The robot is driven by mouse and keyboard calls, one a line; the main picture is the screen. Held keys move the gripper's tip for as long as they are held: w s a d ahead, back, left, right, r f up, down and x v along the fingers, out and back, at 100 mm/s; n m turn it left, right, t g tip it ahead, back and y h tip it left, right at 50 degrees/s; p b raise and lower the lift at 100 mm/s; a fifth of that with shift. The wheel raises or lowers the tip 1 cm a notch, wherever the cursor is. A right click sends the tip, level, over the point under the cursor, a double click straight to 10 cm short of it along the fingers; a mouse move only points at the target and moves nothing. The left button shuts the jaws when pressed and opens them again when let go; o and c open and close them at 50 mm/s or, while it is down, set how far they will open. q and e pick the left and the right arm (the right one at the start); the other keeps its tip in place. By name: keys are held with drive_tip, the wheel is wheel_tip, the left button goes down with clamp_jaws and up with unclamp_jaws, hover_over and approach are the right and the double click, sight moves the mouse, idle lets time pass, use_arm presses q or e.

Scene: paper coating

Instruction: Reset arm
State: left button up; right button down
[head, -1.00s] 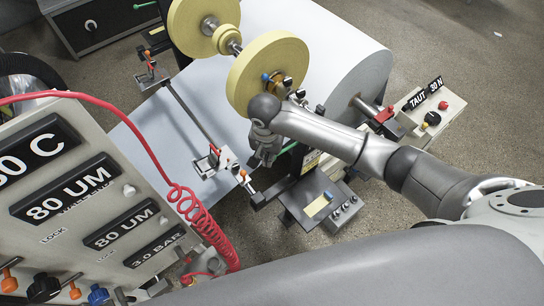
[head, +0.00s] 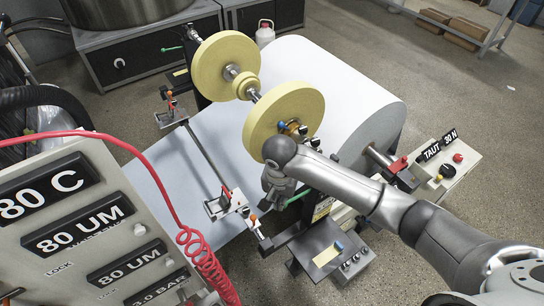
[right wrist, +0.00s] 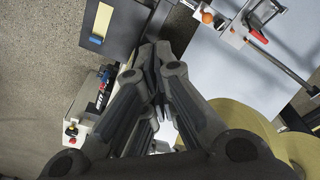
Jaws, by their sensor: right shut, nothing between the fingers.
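My right arm (head: 385,205) reaches in from the lower right in the head view. Its gripper (head: 276,190) hangs in front of the near yellow disc (head: 293,108), with its fingers partly hidden by the wrist. In the right wrist view the dark fingers (right wrist: 155,80) meet with nothing between them. A yellow disc (right wrist: 250,115) lies to the right of the fingers there. My left gripper does not show in either view.
A large white paper roll (head: 335,80) sits behind the discs. A control panel (head: 75,225) with readouts and a red coiled hose (head: 200,255) stands at left. A TAUT 30 N box (head: 458,165) is at right. Open floor (head: 490,130) lies beyond it.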

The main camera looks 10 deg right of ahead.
drive_tip(key=s+a+f+n+t+y, duration=0.1)
drive_tip(key=s+a+n+y, duration=0.3)
drive_tip(key=s, duration=0.7)
drive_tip(key=s+d+r+n+t+h, duration=0.2)
drive_tip(key=s+d+n+h, duration=0.15)
drive_tip(key=s+d, duration=0.7)
wheel_tip(320, 180, down, 35)
drive_tip(key=s+d+g+b, duration=0.1)
drive_tip(key=s+g+b, duration=0.1)
drive_tip(key=b, duration=0.5)
drive_tip(key=s+d+f+b, duration=0.1)
drive_tip(key=s+f+b, duration=0.1)
drive_tip(key=s+f, duration=0.6)
drive_tip(key=s+d+f+n+g+b, duration=0.1)
drive_tip(key=s+d+f+b, duration=0.1)
drive_tip(key=s+f, duration=0.6)
wheel_tip(320, 180, down, 4)
drive_tip(key=shift+s+r+b, duration=0.1)
drive_tip(key=shift+s+b, duration=0.1)
drive_tip(key=shift+b, duration=0.65)
